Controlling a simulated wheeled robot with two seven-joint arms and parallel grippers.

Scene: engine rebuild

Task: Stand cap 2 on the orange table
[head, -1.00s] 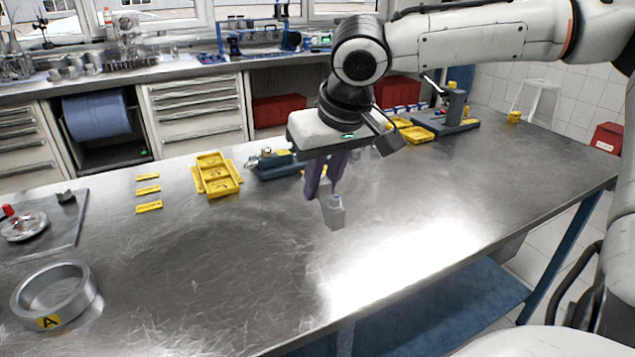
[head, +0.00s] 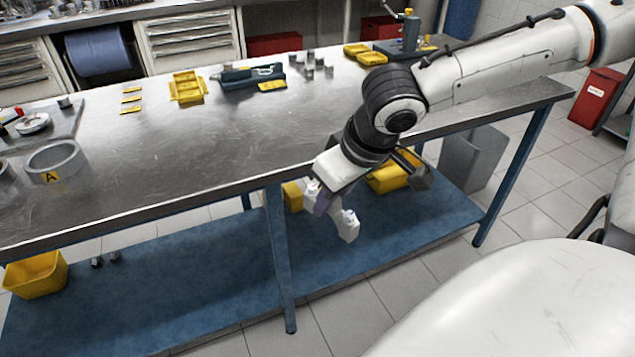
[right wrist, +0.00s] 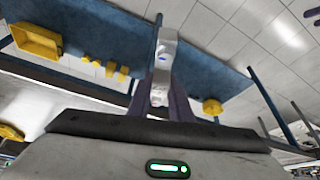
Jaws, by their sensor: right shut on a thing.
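My right gripper (head: 328,204) has dark purple fingers and is shut on a light grey metal block, which I take to be cap 2 (head: 348,228). The block hangs tilted below the fingers, in front of the steel bench's front edge and in the air over the lower blue shelf. In the right wrist view the block (right wrist: 166,50) sticks out between the fingers (right wrist: 160,92); no number on it is legible. My left gripper is not in view. I see no table that is clearly orange.
The steel bench (head: 190,150) holds a ring marked A (head: 58,162), yellow trays (head: 187,88) and several small grey parts (head: 310,65). Below is a blue shelf (head: 190,285) with yellow bins (head: 36,274). A blue leg (head: 280,260) stands near the gripper. A red bin (head: 598,97) is at right.

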